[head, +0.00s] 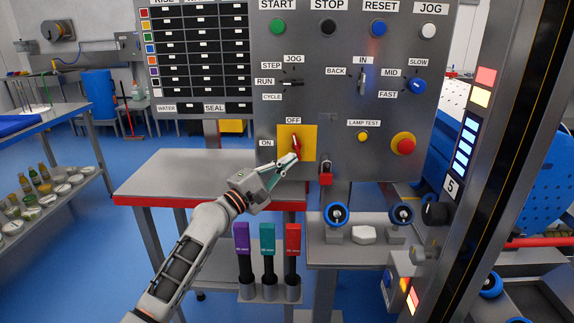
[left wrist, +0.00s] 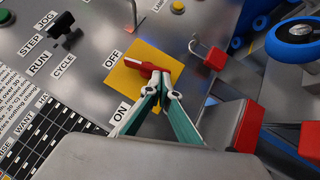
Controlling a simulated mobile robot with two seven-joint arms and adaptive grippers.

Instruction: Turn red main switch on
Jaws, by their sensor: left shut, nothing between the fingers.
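The red main switch (head: 296,143) sits on a yellow plate (head: 309,133) low on the grey control panel. Its handle points up toward the OFF label; the ON label is to the left of the plate. The left wrist view also shows the red handle (left wrist: 143,68) turned toward OFF. My left gripper (head: 291,161) is shut and empty, with its fingertips at the lower end of the switch. In the left wrist view the fingertips (left wrist: 163,88) overlap the near end of the handle; I cannot tell whether they touch it. My right gripper is not in view.
A red padlock (head: 326,177) hangs right of the plate, near a yellow lamp button (head: 363,137) and a red mushroom button (head: 403,145). Purple, teal and red handles (head: 268,239) stand below. A red-edged metal table (head: 180,180) lies left under the panel.

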